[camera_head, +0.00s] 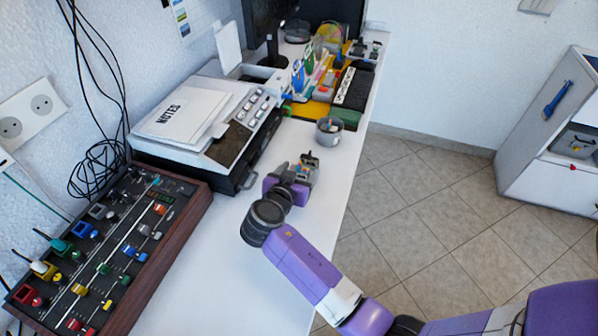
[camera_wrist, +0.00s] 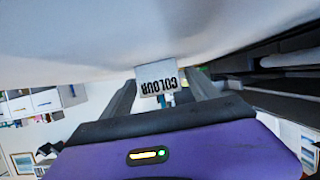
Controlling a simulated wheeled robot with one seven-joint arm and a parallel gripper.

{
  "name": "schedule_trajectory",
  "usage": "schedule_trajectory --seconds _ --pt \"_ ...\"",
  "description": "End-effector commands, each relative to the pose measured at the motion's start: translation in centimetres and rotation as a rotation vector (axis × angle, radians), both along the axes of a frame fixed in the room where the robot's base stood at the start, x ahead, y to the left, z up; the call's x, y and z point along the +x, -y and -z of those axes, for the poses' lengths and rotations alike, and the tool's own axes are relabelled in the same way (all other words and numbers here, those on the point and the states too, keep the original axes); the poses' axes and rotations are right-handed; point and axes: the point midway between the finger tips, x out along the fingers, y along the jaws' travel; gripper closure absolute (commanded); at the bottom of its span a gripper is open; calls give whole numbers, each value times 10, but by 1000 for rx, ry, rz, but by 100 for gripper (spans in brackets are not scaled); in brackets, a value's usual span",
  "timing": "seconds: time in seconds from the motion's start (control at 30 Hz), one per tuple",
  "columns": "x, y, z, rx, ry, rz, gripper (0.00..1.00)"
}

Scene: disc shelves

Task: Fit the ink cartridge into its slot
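The ink cartridge, with a white label reading COLOUR upside down in the wrist view (camera_wrist: 158,78), lies between the tips of my gripper's fingers (camera_wrist: 160,86). Its left edge meets the left finger; a narrow gap seems to show on the right, so I cannot tell whether the fingers grip it. In the head view my gripper (camera_head: 304,168) is low over the white desk, just right of the printer, and the cartridge is hard to make out there. The printer (camera_head: 240,140) has a dark front with buttons; its cartridge slot cannot be made out.
A NOTES pad (camera_head: 182,114) lies on the printer. A grey cup (camera_head: 329,130) stands just beyond my gripper, with a crowded organiser and keyboard behind. A wood-framed slider panel (camera_head: 115,255) is at the left. The desk (camera_head: 215,255) is bare at its near middle.

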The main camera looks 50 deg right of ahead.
Motion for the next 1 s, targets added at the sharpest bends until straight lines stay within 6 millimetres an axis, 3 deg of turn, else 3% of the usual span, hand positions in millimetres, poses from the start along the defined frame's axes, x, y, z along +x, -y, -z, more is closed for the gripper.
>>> schedule_trajectory --seconds 0.4,1.0 --pt "0 -1 -6 0 0 -1 30" --pt "-33 -94 -44 0 0 -2 30"
